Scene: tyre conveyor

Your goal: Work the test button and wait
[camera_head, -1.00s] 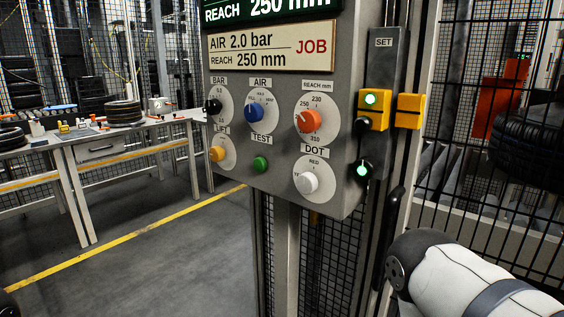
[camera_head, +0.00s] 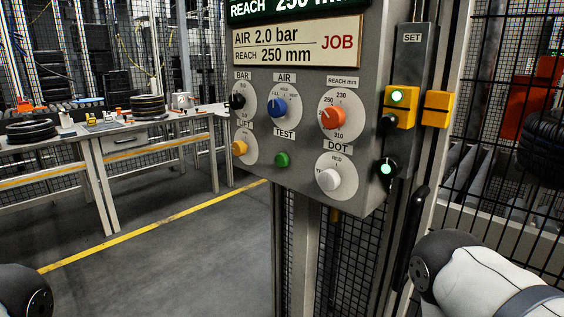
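The green test button (camera_head: 282,159) sits under the TEST label on the grey control panel (camera_head: 305,105). Around it are the black BAR knob (camera_head: 237,101), blue AIR knob (camera_head: 277,107), orange REACH knob (camera_head: 333,117), yellow LIFT knob (camera_head: 240,148) and white DOT knob (camera_head: 328,179). The job plate (camera_head: 300,45) reads AIR 2.0 bar, REACH 250 mm. Green lights glow on the yellow SET unit (camera_head: 400,107) and on the black fitting below it (camera_head: 387,168). Parts of my arms show at the lower left and lower right. Neither gripper is in view, and nothing touches the button.
A workbench (camera_head: 112,137) with tyres (camera_head: 148,106) and small items stands at the left behind the panel. A yellow floor line (camera_head: 150,227) crosses open grey floor. Wire mesh fencing (camera_head: 510,190) and a dark tyre (camera_head: 543,143) are at the right.

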